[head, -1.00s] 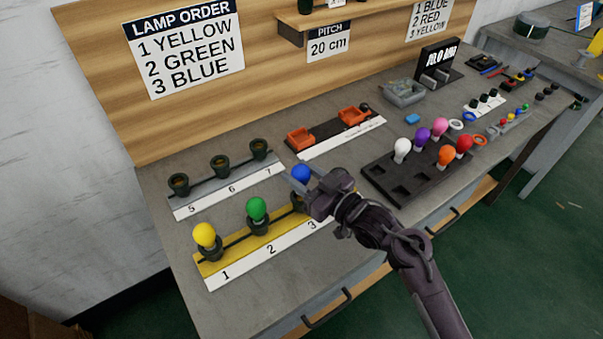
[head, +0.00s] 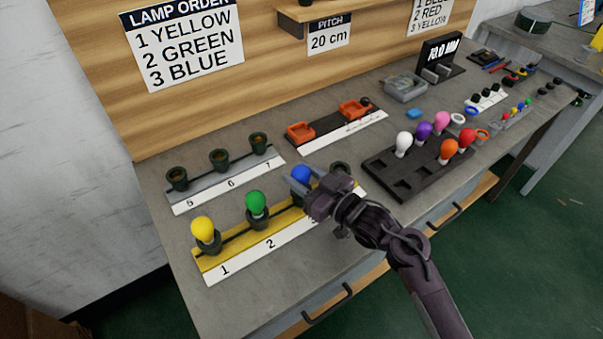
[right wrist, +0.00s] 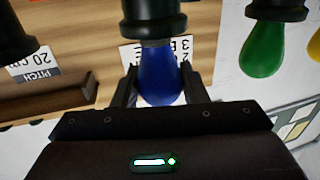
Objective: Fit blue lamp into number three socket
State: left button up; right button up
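The blue lamp (head: 301,174) is upright at the number three place of the yellow strip (head: 208,263). My right gripper (head: 300,186) is around it, and the number three socket is mostly hidden behind the gripper in the head view. In the right wrist view, which looks upside down, the blue lamp (right wrist: 160,78) is between the two fingers, which appear to press its sides. Its neck meets a dark socket (right wrist: 155,20); how deep it sits cannot be told. The yellow lamp (head: 203,229) and green lamp (head: 256,204) stand in sockets one and two. My left gripper is not in view.
A grey strip (head: 190,202) with empty sockets lies behind. A dark tray (head: 385,183) with several coloured lamps is to the right. The wooden backboard (head: 270,80) rises behind the bench.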

aim_at(308, 181)
jog(key=o, duration=0.5)
jog(key=v, duration=0.8)
jog(key=shift+a+b, duration=0.1)
jog(key=shift+b, duration=0.3)
